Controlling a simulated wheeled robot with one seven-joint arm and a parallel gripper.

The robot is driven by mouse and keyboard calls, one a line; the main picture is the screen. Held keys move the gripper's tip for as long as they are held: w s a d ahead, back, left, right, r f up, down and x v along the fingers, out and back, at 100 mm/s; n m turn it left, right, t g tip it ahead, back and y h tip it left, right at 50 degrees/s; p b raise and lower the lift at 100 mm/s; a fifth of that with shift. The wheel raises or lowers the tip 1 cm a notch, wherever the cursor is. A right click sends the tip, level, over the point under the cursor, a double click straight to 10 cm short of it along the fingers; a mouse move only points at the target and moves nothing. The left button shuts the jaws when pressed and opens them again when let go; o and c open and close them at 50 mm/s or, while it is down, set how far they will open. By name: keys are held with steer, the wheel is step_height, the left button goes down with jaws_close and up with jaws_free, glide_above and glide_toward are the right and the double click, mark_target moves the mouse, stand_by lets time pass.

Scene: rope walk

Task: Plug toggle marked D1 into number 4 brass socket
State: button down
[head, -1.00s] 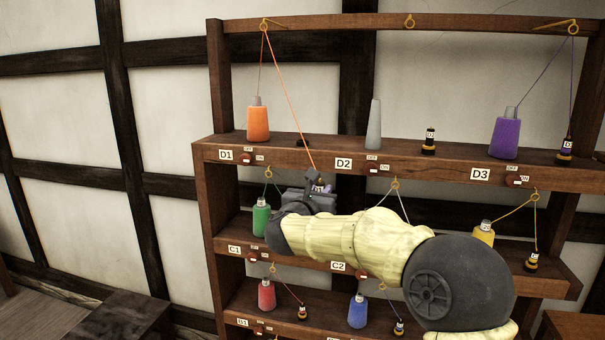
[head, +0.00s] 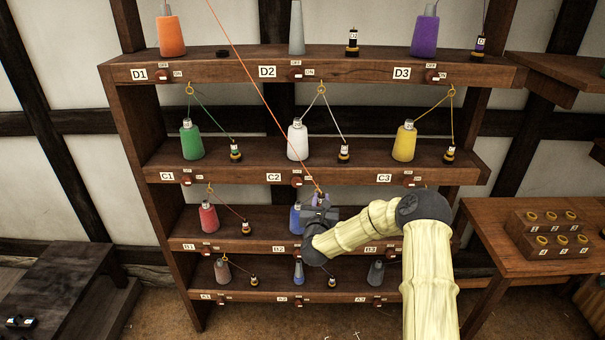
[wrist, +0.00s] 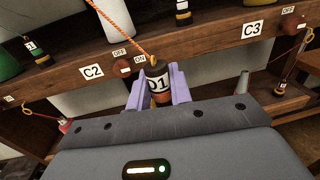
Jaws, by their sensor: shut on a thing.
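The toggle marked D1 (wrist: 158,82) is dark with a white label and an orange-brown band. My gripper (wrist: 156,92) is shut on it, with a pale purple finger on each side. An orange thread runs from the toggle's top up towards the upper shelf. In the head view my gripper (head: 319,206) is in front of the rack, below the C2 label; the toggle is hardly visible there. Several brass sockets (head: 562,239) sit in a stepped wooden block (head: 515,243) on the table at right, apart from my gripper. Their number labels are too small to read.
The rack (head: 120,160) fills the middle with spools and threaded toggles, including an orange spool (head: 171,38) beside D1's empty rest (head: 222,54). The side table (head: 492,214) is bare left of the socket block. A dark bench (head: 65,280) stands at lower left.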

steer(key=s+d+f+n+y+b, duration=0.1)
steer(key=s+d+f, duration=0.3)
steer(key=f, duration=0.5)
steer(key=s+d+f+n+y+b, duration=0.1)
steer(key=s+d+f, duration=0.1)
steer(key=s+f, duration=1)
steer(key=s, duration=0.2)
steer(key=s+a+f+y+b, duration=0.1)
steer(key=s+f, duration=0.3)
steer(key=s, duration=0.3)
steer(key=shift+a+f, duration=0.15)
steer(key=shift+a, duration=0.15)
steer(key=shift+a, duration=0.1)
